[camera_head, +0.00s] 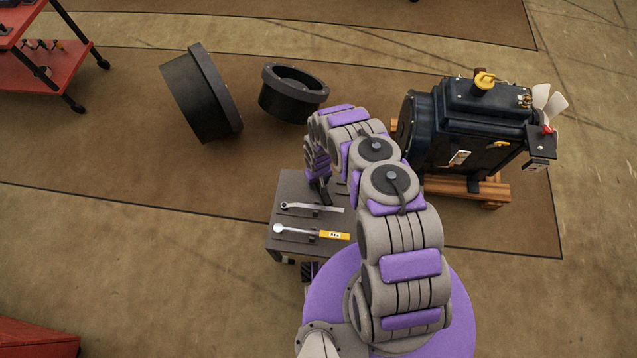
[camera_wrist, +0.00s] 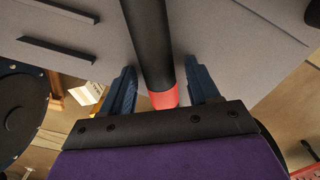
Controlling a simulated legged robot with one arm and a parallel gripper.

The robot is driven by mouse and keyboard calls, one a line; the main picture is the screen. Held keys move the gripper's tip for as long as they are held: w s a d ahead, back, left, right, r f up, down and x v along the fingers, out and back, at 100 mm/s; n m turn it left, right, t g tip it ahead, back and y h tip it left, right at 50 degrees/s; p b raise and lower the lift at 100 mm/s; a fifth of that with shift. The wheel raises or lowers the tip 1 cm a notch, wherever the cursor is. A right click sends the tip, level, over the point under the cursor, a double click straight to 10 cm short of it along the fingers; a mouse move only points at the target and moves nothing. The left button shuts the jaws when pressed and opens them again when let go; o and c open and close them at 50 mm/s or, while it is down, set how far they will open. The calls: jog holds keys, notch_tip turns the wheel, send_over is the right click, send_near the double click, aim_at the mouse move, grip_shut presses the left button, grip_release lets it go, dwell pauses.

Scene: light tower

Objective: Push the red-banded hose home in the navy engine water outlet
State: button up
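The black hose with a red band (camera_wrist: 163,98) shows in the wrist view, running up the picture over a grey surface. My gripper (camera_wrist: 160,88) has its two blue fingers apart, one on each side of the hose, with a gap on both sides. In the head view my gripper is mostly hidden by my arm, over the far right part of the grey bench. The navy engine (camera_head: 470,120) stands on a wooden stand at the right. A small red part (camera_head: 548,129) shows at its fan end. I cannot make out the water outlet clearly.
The grey bench (camera_head: 284,226) carries a wrench (camera_head: 312,207) and a yellow-handled tool (camera_head: 312,234). Two large black ring-shaped parts (camera_head: 200,95) (camera_head: 292,92) lie behind it. A red cart (camera_head: 45,60) stands at far left. The floor right of my arm is clear.

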grip_shut()
dwell(0.3)
